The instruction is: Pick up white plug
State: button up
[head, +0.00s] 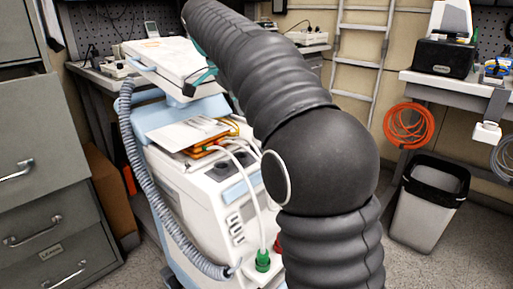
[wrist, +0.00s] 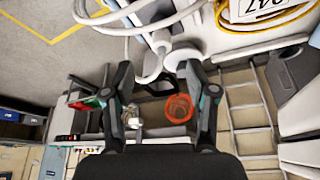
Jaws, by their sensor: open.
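A white plug-like end (wrist: 160,44) on a pale cable shows at the top middle of the wrist view, just beyond my fingertips. A white cable loop (wrist: 150,74) hangs below it, between the fingers in the picture. Whether it touches them I cannot tell. My gripper (wrist: 157,68) is open, its two dark fingers apart and holding nothing. In the head view my arm hides part of the white medical cart (head: 212,190), and no white plug is clearly visible on it. A green connector (head: 263,261) on a white cable sits at its lower front.
A grey ribbed hose (head: 150,190) runs down the cart's left side. Grey drawer cabinets (head: 45,185) stand close at left. An orange cable coil (head: 408,126), a ladder (head: 355,60) and a bin (head: 430,205) are at right. A white block (head: 487,131) hangs by the right bench.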

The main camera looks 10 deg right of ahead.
jog(key=shift+b+x, duration=0.75)
jog(key=shift+x, duration=2.85)
jog(key=shift+w+d, duration=0.15)
grip_shut()
